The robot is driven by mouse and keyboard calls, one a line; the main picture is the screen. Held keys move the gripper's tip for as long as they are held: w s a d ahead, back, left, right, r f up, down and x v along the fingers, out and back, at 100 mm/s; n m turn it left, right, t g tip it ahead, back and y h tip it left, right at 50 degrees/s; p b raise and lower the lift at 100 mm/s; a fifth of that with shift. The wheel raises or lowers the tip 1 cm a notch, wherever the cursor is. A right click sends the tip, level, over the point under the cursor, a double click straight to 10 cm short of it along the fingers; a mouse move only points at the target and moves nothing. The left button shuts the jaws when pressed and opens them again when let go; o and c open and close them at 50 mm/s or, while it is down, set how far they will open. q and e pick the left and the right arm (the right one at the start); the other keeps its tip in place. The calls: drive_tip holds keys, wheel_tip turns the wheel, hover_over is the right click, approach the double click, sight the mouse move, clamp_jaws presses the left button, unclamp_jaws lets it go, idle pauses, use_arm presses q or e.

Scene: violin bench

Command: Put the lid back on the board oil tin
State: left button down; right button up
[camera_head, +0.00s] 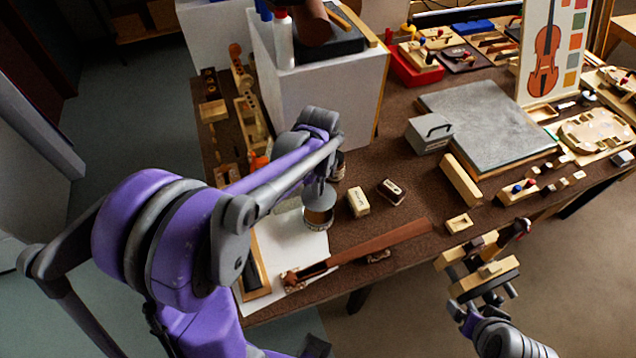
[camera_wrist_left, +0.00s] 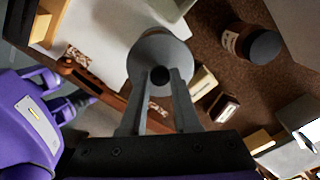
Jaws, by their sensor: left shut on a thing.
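The grey round lid (camera_head: 320,196) is held by my left gripper (camera_head: 318,182). In the left wrist view the lid (camera_wrist_left: 147,50) has a dark knob between the two fingers (camera_wrist_left: 160,82). The board oil tin (camera_head: 318,218) stands on the white sheet, directly under the lid in the head view. Its brown part and pale rim show below the lid's near edge. I cannot tell whether lid and tin touch.
A dark-capped jar (camera_wrist_left: 250,43) stands close to the lid; in the head view my arm partly hides it. Two small blocks (camera_head: 358,201) (camera_head: 391,190) lie right of the tin. A violin neck (camera_head: 380,243) lies in front. A large white box (camera_head: 335,105) stands behind.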

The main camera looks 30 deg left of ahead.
use_arm(q)
drive_tip(key=shift+s+d+f+b, duration=0.1)
drive_tip(key=shift+s+f+b, duration=0.15)
drive_tip(key=shift+f, duration=0.25)
drive_tip(key=shift+s+f+b, duration=0.1)
drive_tip(key=shift+f+b, duration=0.15)
drive_tip(key=shift+f, duration=0.25)
wheel_tip(320, 180, down, 2)
drive_tip(key=shift+f+b, duration=0.25)
drive_tip(key=shift+b, duration=0.4)
drive_tip(key=shift+f+b, duration=0.65)
drive_tip(key=shift+f, duration=0.25)
drive_tip(key=shift+w+f, duration=0.1)
use_arm(e)
drive_tip(key=f, duration=0.1)
drive_tip(key=s+f, duration=0.1)
drive_tip(key=f, duration=0.1)
drive_tip(key=s+f, duration=0.1)
drive_tip(key=shift+f, duration=0.4)
use_arm(q)
drive_tip(key=shift+f+b, duration=0.15)
drive_tip(key=shift+b, duration=0.25)
use_arm(e)
drive_tip(key=shift+s+f, duration=0.1)
drive_tip(key=shift+f, duration=0.4)
use_arm(q)
drive_tip(key=c, duration=0.6)
unclamp_jaws()
drive_tip(key=shift+o, duration=0.5)
